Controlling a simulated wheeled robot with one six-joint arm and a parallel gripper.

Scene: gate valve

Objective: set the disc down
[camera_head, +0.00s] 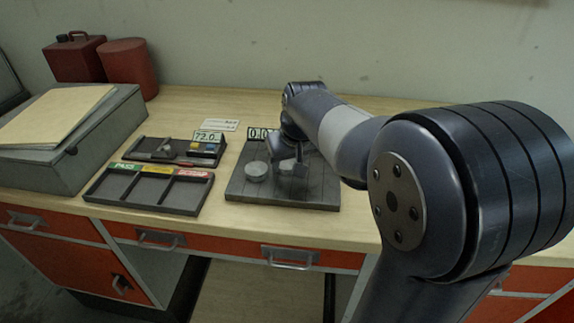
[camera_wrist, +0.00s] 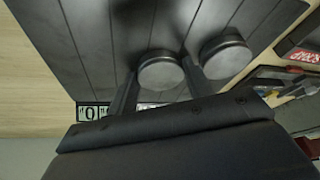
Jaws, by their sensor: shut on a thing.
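A round grey disc (camera_wrist: 161,73) sits between the fingers of my gripper (camera_wrist: 158,85) in the wrist view, which is shut on it. In the head view, my gripper (camera_head: 288,158) is over the dark grooved plate (camera_head: 238,192), and the held disc (camera_head: 287,168) is partly hidden by the fingers. A second similar disc (camera_head: 256,171) stands on the plate just left of the held one; it shows at right in the wrist view (camera_wrist: 225,55). I cannot tell whether the held disc touches the plate.
A three-compartment tray (camera_head: 148,208) with green, yellow and red labels lies left of the plate; its compartments look empty. Behind it is a tool tray (camera_head: 150,158). A display (camera_head: 208,137) reads about 72.0. A grey case (camera_head: 85,150) fills the left. The plate's front is clear.

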